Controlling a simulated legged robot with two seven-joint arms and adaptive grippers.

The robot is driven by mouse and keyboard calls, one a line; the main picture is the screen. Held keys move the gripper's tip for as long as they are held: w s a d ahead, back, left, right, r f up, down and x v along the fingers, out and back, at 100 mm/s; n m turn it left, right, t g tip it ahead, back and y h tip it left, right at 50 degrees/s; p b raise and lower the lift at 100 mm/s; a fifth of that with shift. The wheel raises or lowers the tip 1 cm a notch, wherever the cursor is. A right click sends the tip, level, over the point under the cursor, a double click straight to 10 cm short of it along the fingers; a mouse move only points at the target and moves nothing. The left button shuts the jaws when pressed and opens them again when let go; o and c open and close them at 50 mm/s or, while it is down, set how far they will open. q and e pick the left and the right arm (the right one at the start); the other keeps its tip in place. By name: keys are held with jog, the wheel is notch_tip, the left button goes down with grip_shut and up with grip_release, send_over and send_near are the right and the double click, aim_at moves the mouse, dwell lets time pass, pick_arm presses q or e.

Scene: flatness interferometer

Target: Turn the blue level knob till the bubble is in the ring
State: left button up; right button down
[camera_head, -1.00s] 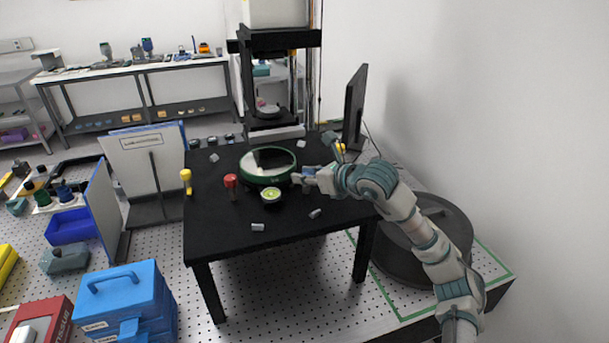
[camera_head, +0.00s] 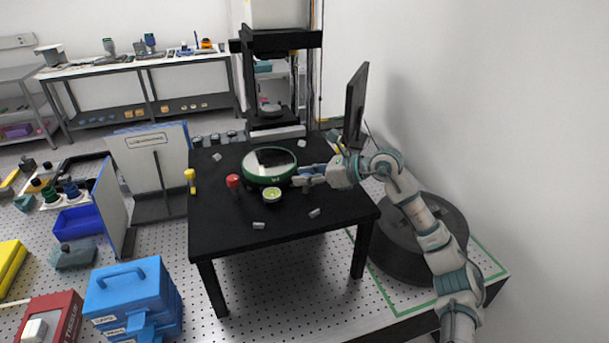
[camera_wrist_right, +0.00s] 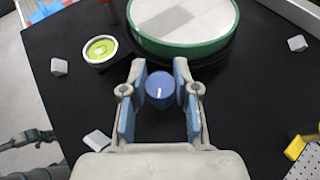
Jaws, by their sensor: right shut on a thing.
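The blue level knob (camera_wrist_right: 160,88) is round with a white mark on its top. My right gripper (camera_wrist_right: 160,84) is shut on it, one finger on each side. In the head view the right gripper (camera_head: 306,178) reaches in from the right, and its fingers mostly hide the knob. The round bubble level (camera_wrist_right: 100,48) has yellow-green fluid and a pale rim, left of the gripper. It also shows in the head view (camera_head: 271,195). A pale spot shows near its middle, but I cannot tell whether the bubble is inside the ring. My left gripper is not in view.
A green-rimmed round plate (camera_head: 269,165) stands just beyond the gripper. A red knob (camera_head: 233,182) and a yellow knob (camera_head: 190,180) are to the left on the black table (camera_head: 225,220). Small grey blocks lie about. A dark monitor (camera_head: 356,105) stands behind my right arm.

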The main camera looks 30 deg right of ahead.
jog(key=shift+f, duration=0.35)
jog(key=c, duration=0.8)
grip_release()
jog(key=shift+c, duration=0.2)
jog(key=shift+d+r, duration=0.1)
jog(key=shift+d, duration=0.15)
jog(key=shift+s+r, duration=0.1)
jog(key=v, duration=1.1)
jog(key=shift+s+d, duration=0.1)
jog(key=shift+d, duration=0.25)
jog(key=shift+s+d, duration=0.1)
jog(key=shift+s, duration=0.05)
jog(key=shift+r, duration=0.1)
